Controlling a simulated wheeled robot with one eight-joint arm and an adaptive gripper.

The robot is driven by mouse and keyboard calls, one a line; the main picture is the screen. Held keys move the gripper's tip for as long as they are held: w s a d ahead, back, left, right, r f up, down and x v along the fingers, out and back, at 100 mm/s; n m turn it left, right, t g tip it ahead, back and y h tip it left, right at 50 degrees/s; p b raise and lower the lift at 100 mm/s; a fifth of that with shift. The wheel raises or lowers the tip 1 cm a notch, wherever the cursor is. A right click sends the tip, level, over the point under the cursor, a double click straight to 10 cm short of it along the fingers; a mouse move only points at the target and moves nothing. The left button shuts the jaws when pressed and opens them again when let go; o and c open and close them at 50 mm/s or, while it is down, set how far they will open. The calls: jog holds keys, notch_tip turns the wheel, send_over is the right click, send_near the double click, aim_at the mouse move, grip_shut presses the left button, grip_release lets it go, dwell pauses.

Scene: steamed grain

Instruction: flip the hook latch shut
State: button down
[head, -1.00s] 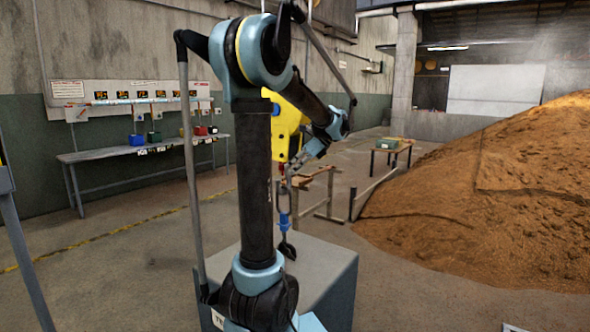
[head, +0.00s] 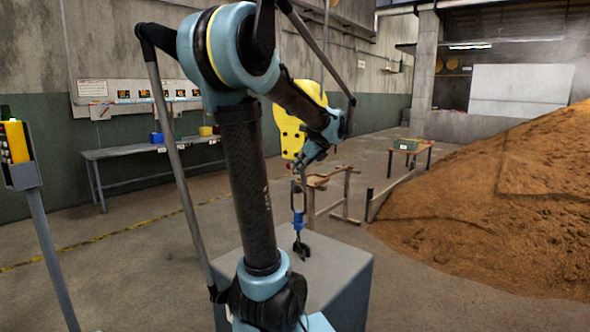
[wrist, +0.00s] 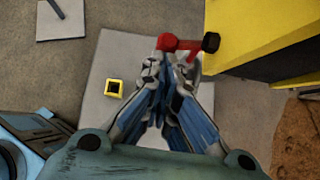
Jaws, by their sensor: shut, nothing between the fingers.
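A black hook (head: 301,246) with a blue shank (head: 298,219) hangs just over or on the grey block (head: 340,268); I cannot tell whether it touches. A yellow body (head: 290,135) stands above it, partly behind my arm. My gripper (head: 299,168) is beside the yellow body's lower edge. In the wrist view my gripper (wrist: 165,65) is shut and empty. A red piece (wrist: 180,43) with a black end (wrist: 211,42) lies just past its fingertips, beside the yellow body (wrist: 260,30). Contact is unclear. I cannot tell whether this red piece is the latch or how it stands.
A yellow control box on a post (head: 16,143) stands at the left. A long bench (head: 150,150) lines the back wall. A wooden trestle (head: 345,190) and a small table (head: 408,150) stand behind. A large brown grain heap (head: 510,210) fills the right.

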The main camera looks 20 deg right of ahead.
jog(key=shift+w+a, duration=0.45)
jog(key=shift+a, duration=0.2)
jog(key=s+f+v, duration=0.2)
jog(key=v, duration=1)
jog(key=shift+s+d+r, duration=0.2)
jog(key=shift+s+r, duration=0.05)
